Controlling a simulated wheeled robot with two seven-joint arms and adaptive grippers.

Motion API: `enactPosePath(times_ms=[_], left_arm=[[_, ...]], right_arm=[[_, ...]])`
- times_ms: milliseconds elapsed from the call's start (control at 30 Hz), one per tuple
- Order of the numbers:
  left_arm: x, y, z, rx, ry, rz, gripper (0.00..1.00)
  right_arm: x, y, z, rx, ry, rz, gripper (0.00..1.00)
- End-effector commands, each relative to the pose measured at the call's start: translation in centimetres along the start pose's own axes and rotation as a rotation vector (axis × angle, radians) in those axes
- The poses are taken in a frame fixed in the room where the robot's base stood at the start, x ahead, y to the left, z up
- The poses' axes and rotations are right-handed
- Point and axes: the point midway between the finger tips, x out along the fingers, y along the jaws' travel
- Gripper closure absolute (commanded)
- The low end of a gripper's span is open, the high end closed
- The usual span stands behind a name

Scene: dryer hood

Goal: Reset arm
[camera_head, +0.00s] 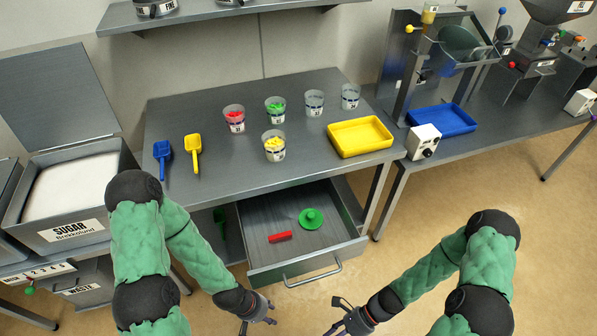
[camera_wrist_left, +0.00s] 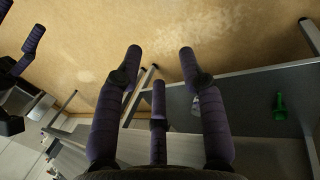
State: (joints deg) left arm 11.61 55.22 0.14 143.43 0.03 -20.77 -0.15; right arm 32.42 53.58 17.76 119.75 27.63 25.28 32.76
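My left arm comes in from the left, and my left gripper (camera_head: 262,314) hangs in front of the open drawer, below its handle. In the left wrist view, its purple-padded fingers (camera_wrist_left: 160,70) are spread apart with nothing between them. My right gripper (camera_head: 338,314) is at the lower middle, its dark fingers apart and no object seen in it. Both grippers are over the floor, clear of the table, with a gap between them. Part of the right gripper seems to show at the left wrist view's upper left edge.
The drawer (camera_head: 262,264) is pulled out and holds a red cylinder (camera_head: 280,236) and a green knobbed disc (camera_head: 311,219). The table bears cups, a yellow tray (camera_head: 359,137), a blue scoop (camera_head: 163,154) and a yellow scoop (camera_head: 193,152). A sugar bin (camera_head: 68,232) stands left.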

Motion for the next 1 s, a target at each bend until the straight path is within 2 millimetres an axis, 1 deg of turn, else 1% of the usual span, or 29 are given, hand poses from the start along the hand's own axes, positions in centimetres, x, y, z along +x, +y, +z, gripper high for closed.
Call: enactPosePath(times_ms=[33, 100, 167, 200, 300, 433, 500, 600, 1000], left_arm=[[0.0, 0.0, 0.0, 0.0, 0.0, 0.0, 0.6], [0.0, 0.0, 0.0, 0.0, 0.0, 0.0, 0.6], [0.0, 0.0, 0.0, 0.0, 0.0, 0.0, 0.6], [0.0, 0.0, 0.0, 0.0, 0.0, 0.0, 0.6], [0.0, 0.0, 0.0, 0.0, 0.0, 0.0, 0.6], [0.0, 0.0, 0.0, 0.0, 0.0, 0.0, 0.6], [0.0, 0.0, 0.0, 0.0, 0.0, 0.0, 0.6], [0.0, 0.0, 0.0, 0.0, 0.0, 0.0, 0.6], [0.0, 0.0, 0.0, 0.0, 0.0, 0.0, 0.6]], right_arm=[[0.0, 0.0, -0.4, -0.15, 0.095, 0.006, 0.56], [-0.3, -0.5, -1.0, -0.367, 0.222, 0.008, 0.56], [-0.7, -1.3, -1.3, -0.557, 0.325, 0.008, 0.56], [-1.0, -1.9, -1.2, -0.681, 0.387, 0.008, 0.56], [-1.9, -3.6, -0.5, -0.963, 0.519, 0.001, 0.56], [-2.7, -5.4, 1.1, -1.233, 0.635, -0.013, 0.56], [-2.9, -5.9, 1.9, -1.321, 0.671, -0.019, 0.56], [-3.1, -6.4, 2.4, -1.387, 0.699, -0.026, 0.56], [-3.2, -6.5, 2.5, -1.396, 0.704, -0.028, 0.56]])
